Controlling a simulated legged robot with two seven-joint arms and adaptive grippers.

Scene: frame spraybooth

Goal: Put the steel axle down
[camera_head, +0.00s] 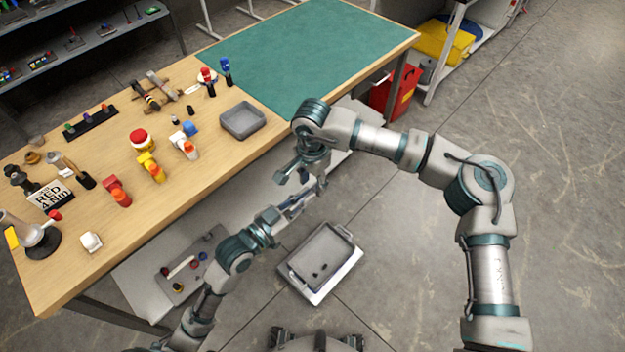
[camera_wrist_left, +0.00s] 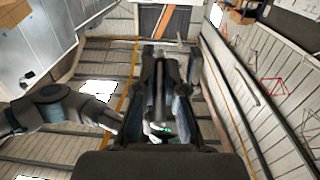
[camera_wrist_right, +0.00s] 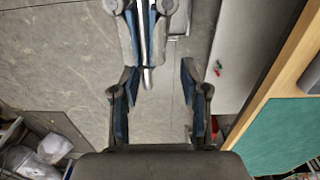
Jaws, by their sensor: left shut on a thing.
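The steel axle (camera_wrist_right: 147,45) is a thin bright rod. In the right wrist view it stands between the blue-padded fingers of my left gripper (camera_wrist_right: 147,25), which is shut on it. Its near end reaches toward the mouth of my right gripper (camera_wrist_right: 158,75). In the head view my left gripper (camera_head: 298,197) and my right gripper (camera_head: 302,172) are close together in the air, off the bench's front edge. The axle is too small to make out clearly there. My right gripper is open, its two fingers apart. I cannot tell whether the axle touches it.
A lower shelf (camera_head: 150,285) holds a small board. Open floor lies to the right.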

